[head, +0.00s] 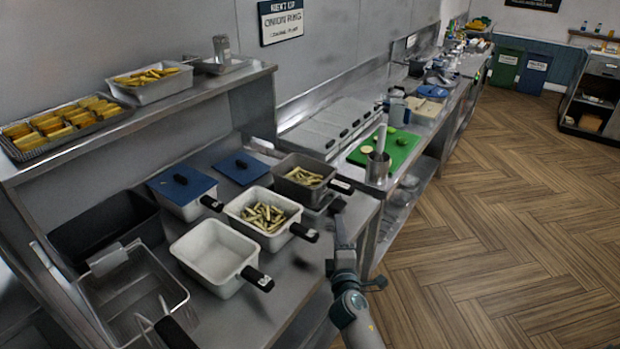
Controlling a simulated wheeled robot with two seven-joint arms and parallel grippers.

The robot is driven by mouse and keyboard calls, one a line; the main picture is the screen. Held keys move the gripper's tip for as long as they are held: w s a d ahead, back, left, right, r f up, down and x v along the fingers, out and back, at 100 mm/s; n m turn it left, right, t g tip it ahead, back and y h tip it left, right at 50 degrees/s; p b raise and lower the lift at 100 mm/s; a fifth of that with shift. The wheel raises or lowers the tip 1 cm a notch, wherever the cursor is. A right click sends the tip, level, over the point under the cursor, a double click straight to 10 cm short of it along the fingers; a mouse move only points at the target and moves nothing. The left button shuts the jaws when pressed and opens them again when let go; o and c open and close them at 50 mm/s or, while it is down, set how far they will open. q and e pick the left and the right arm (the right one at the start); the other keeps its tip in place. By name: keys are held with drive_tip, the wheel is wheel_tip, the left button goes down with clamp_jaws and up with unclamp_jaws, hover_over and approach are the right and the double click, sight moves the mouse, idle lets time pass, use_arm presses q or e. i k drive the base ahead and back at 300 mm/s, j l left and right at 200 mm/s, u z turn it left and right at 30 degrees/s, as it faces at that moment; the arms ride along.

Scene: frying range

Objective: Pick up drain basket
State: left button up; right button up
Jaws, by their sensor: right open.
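A wire drain basket (132,296) with a dark handle sits at the lower left of the counter and looks empty. Its handle points toward the bottom edge of the view. My right gripper (341,228) is open and empty at the counter's right edge. It is well to the right of the wire basket, near the handles of the fry containers. My left gripper is not in view.
A white empty container (213,254), a white container with fries (262,215) and a grey container with fries (304,178) stand on the counter, handles toward the right. A blue-lidded container (182,188) is behind. A shelf (160,108) overhangs the back. Floor at right is clear.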

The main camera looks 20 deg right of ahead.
sight(306, 180)
drive_tip(key=i+l, duration=0.75)
drive_tip(key=l+u, duration=0.05)
